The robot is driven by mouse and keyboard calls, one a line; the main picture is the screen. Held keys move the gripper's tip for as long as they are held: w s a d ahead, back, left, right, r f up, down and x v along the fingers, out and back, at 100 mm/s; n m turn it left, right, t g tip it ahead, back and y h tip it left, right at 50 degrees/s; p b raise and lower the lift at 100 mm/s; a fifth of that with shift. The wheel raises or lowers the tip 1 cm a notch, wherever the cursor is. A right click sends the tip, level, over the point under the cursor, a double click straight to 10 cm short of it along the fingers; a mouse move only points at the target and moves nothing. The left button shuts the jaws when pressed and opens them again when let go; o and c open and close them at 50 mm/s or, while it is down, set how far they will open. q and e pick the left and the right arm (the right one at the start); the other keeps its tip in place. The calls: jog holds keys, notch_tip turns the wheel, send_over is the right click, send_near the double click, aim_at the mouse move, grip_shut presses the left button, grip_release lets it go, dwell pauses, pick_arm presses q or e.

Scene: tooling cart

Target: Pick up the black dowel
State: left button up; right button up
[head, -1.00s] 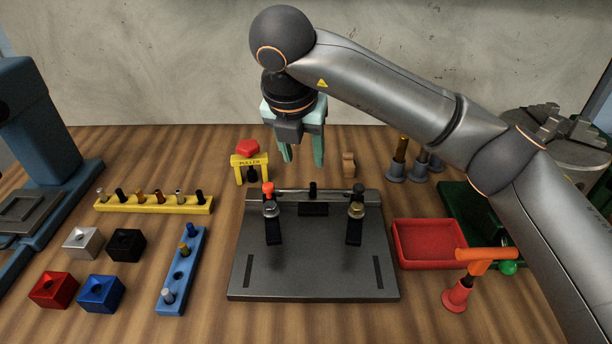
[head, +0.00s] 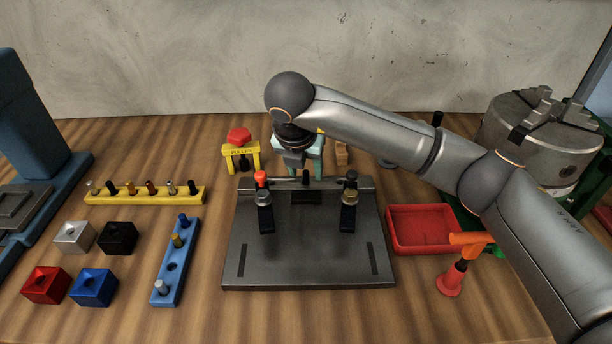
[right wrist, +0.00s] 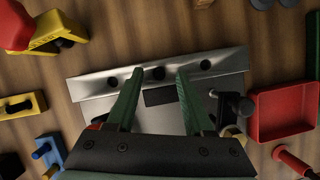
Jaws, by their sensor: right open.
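Two dark pins, one (head: 111,188) near the left end and one (head: 192,187) at the right end, stand in the yellow rack (head: 145,197). My right gripper (right wrist: 158,80) is open and empty, pointing down over the back bar. In the head view my right gripper (head: 304,168) is partly hidden by its wrist. My left gripper is not in view.
Two clamps, one red-tipped (head: 264,196) and one black (head: 349,187), flank the dowel. A yellow puller (head: 241,157) stands back left. A red tray (head: 425,248) and an orange-handled tool (head: 458,263) are right. A blue rack (head: 176,265) and several blocks are left.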

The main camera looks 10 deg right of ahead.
jog(key=shift+w+f, duration=0.2)
jog(key=shift+f, duration=0.35)
grip_shut()
